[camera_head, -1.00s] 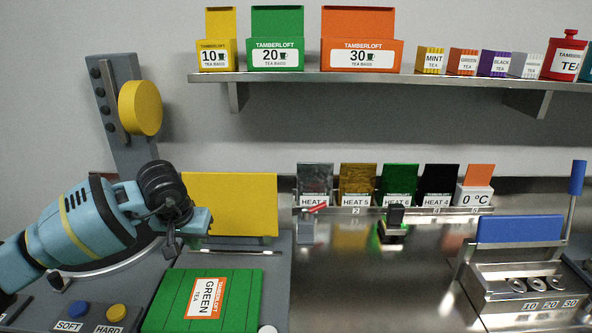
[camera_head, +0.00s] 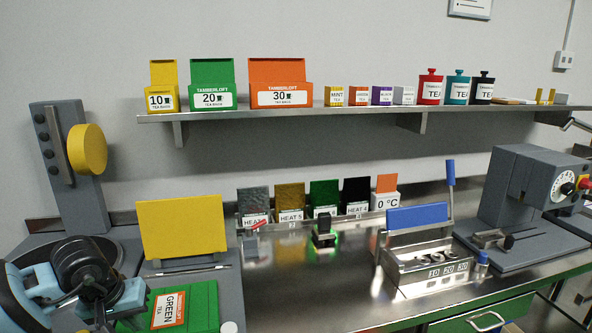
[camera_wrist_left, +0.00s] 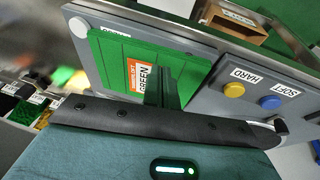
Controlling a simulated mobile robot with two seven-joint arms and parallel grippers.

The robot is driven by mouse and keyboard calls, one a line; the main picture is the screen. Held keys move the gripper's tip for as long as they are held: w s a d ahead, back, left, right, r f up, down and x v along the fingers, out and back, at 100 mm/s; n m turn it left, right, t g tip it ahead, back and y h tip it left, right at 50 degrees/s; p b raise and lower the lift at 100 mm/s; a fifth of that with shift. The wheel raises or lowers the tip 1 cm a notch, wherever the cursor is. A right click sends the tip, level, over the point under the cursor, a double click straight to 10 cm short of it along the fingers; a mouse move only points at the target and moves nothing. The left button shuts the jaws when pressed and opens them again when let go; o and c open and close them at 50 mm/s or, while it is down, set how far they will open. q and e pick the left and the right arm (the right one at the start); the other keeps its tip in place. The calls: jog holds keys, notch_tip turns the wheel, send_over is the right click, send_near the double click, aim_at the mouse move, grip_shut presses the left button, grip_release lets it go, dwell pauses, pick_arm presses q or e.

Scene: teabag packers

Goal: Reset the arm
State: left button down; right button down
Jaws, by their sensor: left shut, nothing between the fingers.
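My left gripper (camera_head: 101,318) is low at the left of the head view, beside the left edge of the green tea box. In the left wrist view my gripper's fingers (camera_wrist_left: 166,88) are together with nothing between them. The green tea box (camera_head: 172,308) with an orange and white label lies flat on the grey station; it also shows in the left wrist view (camera_wrist_left: 113,60) beyond the fingers. I cannot tell whether the fingers touch it. My right gripper is in neither view.
A yellow upright panel (camera_head: 182,228) stands behind the green box. SOFT and HARD buttons (camera_wrist_left: 234,90) sit beside it. Heat-seal packets (camera_head: 290,203) stand along the counter back. A blue-lidded unit (camera_head: 417,216) and a grey machine (camera_head: 515,190) are to the right. The shelf (camera_head: 300,111) runs above.

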pick_arm(q)
jog(key=s+d+f+n+t+h, duration=0.1)
jog(key=s+d+n+h, duration=0.2)
jog(key=d+n+h, duration=0.4)
jog(key=s+d+f+n+t+h, duration=0.2)
jog(key=s+d+n+h, duration=0.15)
jog(key=d+n, duration=0.6)
jog(key=s+d+f+n+t+h, duration=0.1)
jog(key=s+d+n+h, duration=0.1)
jog(key=d+n+h, duration=0.55)
jog(key=s+a+f+n+t+y, duration=0.2)
jog(key=a+f+n+t+y, duration=0.3)
jog(key=n, duration=1)
jog(key=s+a+f+n+t+y, duration=0.25)
jog(key=f+n+y, duration=0.55)
jog(key=n, duration=0.6)
jog(key=s+a+f+n+g+y, duration=0.4)
jog(key=s+f+n+g, duration=0.1)
jog(key=s+f+n, duration=0.8)
jog(key=shift+s+a+n+g, duration=0.2)
jog(key=shift+s+n+g, duration=0.15)
jog(key=shift+s+n, duration=0.2)
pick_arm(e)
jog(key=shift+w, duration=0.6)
